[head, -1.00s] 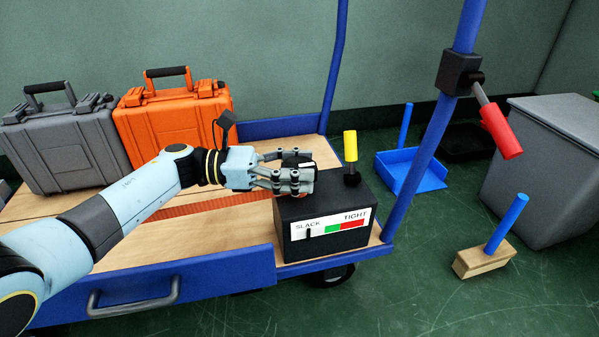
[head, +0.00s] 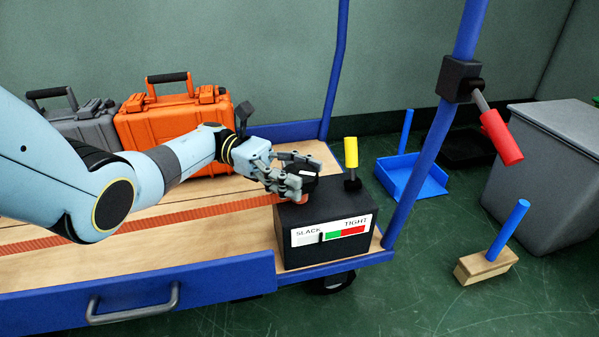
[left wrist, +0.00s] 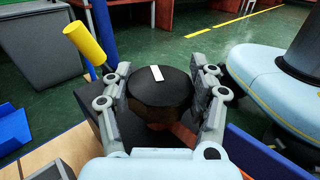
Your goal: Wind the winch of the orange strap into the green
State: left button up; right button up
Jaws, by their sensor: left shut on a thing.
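A black winch box (head: 300,257) stands at the cart's front right corner. Its front gauge (head: 335,231) runs from SLACK through white, green and red to TIGHT. The black pointer (head: 321,237) is at the left edge of the green. The orange strap (head: 150,219) runs flat and straight along the deck to the winch. My left gripper (head: 293,178) is shut on the black round winch knob (left wrist: 160,92) on top of the box, one finger on each side. The knob's white mark (left wrist: 156,73) faces up. My right gripper is in neither view.
A yellow-handled lever (head: 351,155) stands on the box beside the knob. A red-handled lever (head: 501,138) is on the blue post (head: 424,150). Orange (head: 170,118) and grey (head: 90,130) cases stand at the back of the deck. A blue dustpan, brush and grey bin are on the floor.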

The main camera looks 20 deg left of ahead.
aim_at(300, 173)
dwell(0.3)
pick_arm(q)
jog(key=o, duration=1.2)
jog(key=shift+c, duration=0.2)
notch_tip(300, 173, up, 10)
jog(key=shift+f, duration=0.1)
